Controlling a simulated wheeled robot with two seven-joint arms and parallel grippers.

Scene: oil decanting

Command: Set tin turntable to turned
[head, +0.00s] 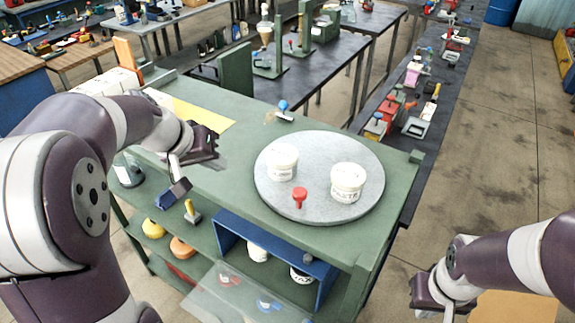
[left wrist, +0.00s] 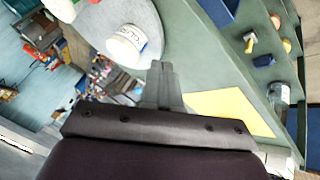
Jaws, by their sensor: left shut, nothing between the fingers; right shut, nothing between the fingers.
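The round grey turntable (head: 322,150) lies on the green workbench (head: 228,180). Two white lidded tins stand on it: one at the left (head: 282,162) and one with dark lettering at the right (head: 347,183). A red knob-like piece (head: 299,197) stands near its front edge. My left gripper (head: 208,152) is shut and empty above the bench, left of the turntable and apart from it. In the left wrist view its fingers (left wrist: 160,85) point toward the turntable (left wrist: 92,18) and a tin (left wrist: 126,45). My right gripper (head: 428,298) is shut and empty, off the bench's right side.
A small blue-topped item (head: 284,110) stands behind the turntable. A yellow sheet (head: 203,115) lies at the back left. A blue open box (head: 232,225) and several small items sit on the shelf below. Bare bench lies between left gripper and turntable.

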